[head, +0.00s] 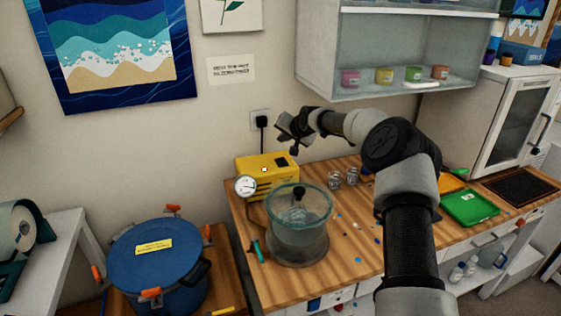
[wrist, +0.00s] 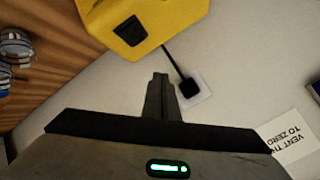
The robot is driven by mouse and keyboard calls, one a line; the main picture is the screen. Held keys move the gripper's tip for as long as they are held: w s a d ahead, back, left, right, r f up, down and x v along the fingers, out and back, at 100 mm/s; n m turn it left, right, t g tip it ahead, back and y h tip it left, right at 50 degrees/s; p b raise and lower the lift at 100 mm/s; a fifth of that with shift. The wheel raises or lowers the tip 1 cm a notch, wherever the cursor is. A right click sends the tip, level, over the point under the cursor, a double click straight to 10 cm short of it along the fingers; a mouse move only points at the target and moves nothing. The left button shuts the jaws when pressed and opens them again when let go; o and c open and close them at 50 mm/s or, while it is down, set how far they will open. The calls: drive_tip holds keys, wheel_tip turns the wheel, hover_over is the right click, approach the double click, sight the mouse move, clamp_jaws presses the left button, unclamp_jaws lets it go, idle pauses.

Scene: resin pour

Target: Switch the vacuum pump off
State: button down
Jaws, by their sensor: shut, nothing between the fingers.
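The vacuum pump is a yellow box (head: 254,172) at the back left of the wooden bench, against the wall. A small green spot shows on its top, with a black switch (head: 282,162) to the right of it. In the wrist view the yellow pump (wrist: 175,18) is at the top, and its black switch (wrist: 130,31) faces the camera; I cannot tell which way the switch is set. My gripper (head: 295,151) is above the pump, apart from it. Its fingers (wrist: 160,76) are shut and empty, with the tips below and right of the switch in the wrist view.
A round gauge (head: 245,187) and a clear chamber (head: 299,238) stand in front of the pump. A black plug (head: 262,122) with a cord is in the wall socket above the pump. A blue pot (head: 155,268) is at the left, and wire-like coils (head: 335,180) lie to the right.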

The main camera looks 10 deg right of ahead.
sight(282, 161)
drive_tip(key=f, duration=0.2)
drive_tip(key=f+b, duration=0.1)
drive_tip(key=f, duration=0.1)
drive_tip(key=f+b, duration=0.1)
drive_tip(key=f, duration=0.1)
drive_tip(key=shift+w, duration=0.35)
drive_tip(key=shift+b, duration=0.35)
idle(1.2)
drive_tip(key=shift+f+b, duration=0.35)
drive_tip(key=shift+b, duration=0.05)
drive_tip(key=shift+w+a+f+b, duration=0.1)
drive_tip(key=shift+f+b, duration=0.2)
drive_tip(key=shift+f, duration=0.1)
idle(0.4)
drive_tip(key=shift+r, duration=0.15)
drive_tip(key=shift+r, duration=0.7)
drive_tip(key=shift+s+r+p, duration=0.15)
drive_tip(key=shift+r+p, duration=0.3)
drive_tip(key=shift+r, duration=0.5)
drive_tip(key=shift+s+r+p, duration=0.15)
drive_tip(key=shift+r+p, duration=0.25)
drive_tip(key=shift+r, duration=0.55)
drive_tip(key=shift+s+r, duration=0.15)
drive_tip(key=shift+r, duration=0.4)
